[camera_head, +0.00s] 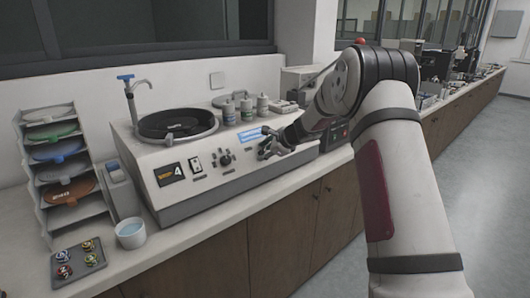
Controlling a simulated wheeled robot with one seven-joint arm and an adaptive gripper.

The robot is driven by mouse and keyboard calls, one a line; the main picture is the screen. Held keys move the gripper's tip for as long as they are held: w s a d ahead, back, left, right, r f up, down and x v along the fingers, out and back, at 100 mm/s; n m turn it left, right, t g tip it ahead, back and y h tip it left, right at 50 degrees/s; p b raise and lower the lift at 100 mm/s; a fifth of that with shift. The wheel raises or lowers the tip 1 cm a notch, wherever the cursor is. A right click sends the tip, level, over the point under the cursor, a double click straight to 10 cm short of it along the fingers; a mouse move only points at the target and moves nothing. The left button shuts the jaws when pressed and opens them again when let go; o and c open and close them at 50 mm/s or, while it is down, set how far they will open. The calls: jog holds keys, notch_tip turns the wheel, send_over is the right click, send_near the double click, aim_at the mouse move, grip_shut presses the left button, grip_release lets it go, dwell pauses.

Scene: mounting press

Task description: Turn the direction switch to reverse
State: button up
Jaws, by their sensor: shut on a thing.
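The grey-white machine (180,195) stands on the counter, with its sloping control panel facing me. My gripper (266,151) is at the right part of this panel, just below the lit blue display (250,135). Its fingers are shut on a small control there, which I take for the direction switch. The fingers hide it, and its position cannot be read. A round black knob (225,158) with small buttons around it lies to the left of my gripper. A rocker switch (195,166) and a dark display reading 4 (170,174) are further left.
The platen bowl (177,124) and several bottles (246,108) stand on top of the machine. To the left are a rack of coloured discs (60,165), a white cup (130,234) and a dark tray (78,262). Floor is free at the right.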

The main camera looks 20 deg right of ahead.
jog(key=o, duration=1.2)
jog(key=shift+c, duration=0.2)
jog(key=v, duration=1.2)
jog(key=shift+d, duration=0.1)
